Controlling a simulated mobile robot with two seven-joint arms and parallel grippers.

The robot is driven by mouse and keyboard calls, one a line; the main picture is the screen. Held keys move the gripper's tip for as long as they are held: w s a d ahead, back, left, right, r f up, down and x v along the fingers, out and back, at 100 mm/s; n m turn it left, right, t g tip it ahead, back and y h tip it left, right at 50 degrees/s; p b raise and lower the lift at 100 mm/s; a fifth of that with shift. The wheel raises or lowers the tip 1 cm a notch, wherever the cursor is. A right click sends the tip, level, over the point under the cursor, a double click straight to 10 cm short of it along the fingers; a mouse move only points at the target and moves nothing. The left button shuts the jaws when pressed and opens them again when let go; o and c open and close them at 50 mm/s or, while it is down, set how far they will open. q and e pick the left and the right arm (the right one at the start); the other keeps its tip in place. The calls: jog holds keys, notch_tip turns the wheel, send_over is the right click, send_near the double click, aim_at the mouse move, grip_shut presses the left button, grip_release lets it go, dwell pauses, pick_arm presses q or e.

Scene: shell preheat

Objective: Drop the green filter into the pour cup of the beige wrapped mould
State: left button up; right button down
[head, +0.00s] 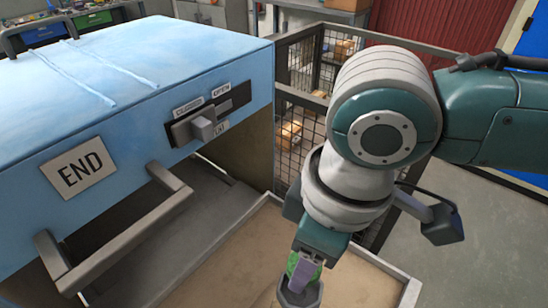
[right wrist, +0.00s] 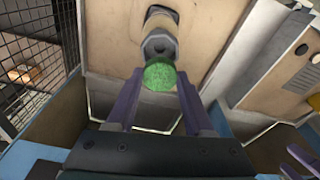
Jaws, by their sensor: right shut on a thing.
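The green filter (right wrist: 159,77) is held between the purple fingertips of my right gripper (right wrist: 160,85); in the head view a bit of the filter (head: 293,262) shows beside a purple finger of my right gripper (head: 303,272). The grey pour cup (right wrist: 159,47) lies just beyond the filter in the right wrist view, and the filter overlaps its near edge. In the head view the cup (head: 297,295) is cut by the bottom edge. The beige mould (right wrist: 161,17) shows only partly behind the cup. A purple piece at the right wrist view's lower right looks like my left gripper (right wrist: 300,156).
A shallow sand tray (head: 400,290) lies under my right gripper. A blue unit (head: 130,110) with an END plate and a grey handle (head: 120,235) stands at the left. A mesh cage (head: 300,75) with cartons is behind. Grey floor (head: 490,220) is clear at right.

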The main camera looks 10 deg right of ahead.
aim_at(301, 295)
notch_tip(301, 295, down, 2)
jog(key=shift+f+b, duration=0.25)
jog(key=shift+b, duration=0.85)
jog(key=shift+f+b, duration=0.5)
jog(key=shift+f, duration=0.9)
jog(key=shift+p, duration=0.35)
jog(key=shift+c, duration=1)
grip_release()
jog(key=r, duration=0.6)
jog(key=d+r+p, duration=0.1)
jog(key=r, duration=0.1)
jog(key=shift+s+r, duration=0.3)
jog(key=shift+r, duration=0.65)
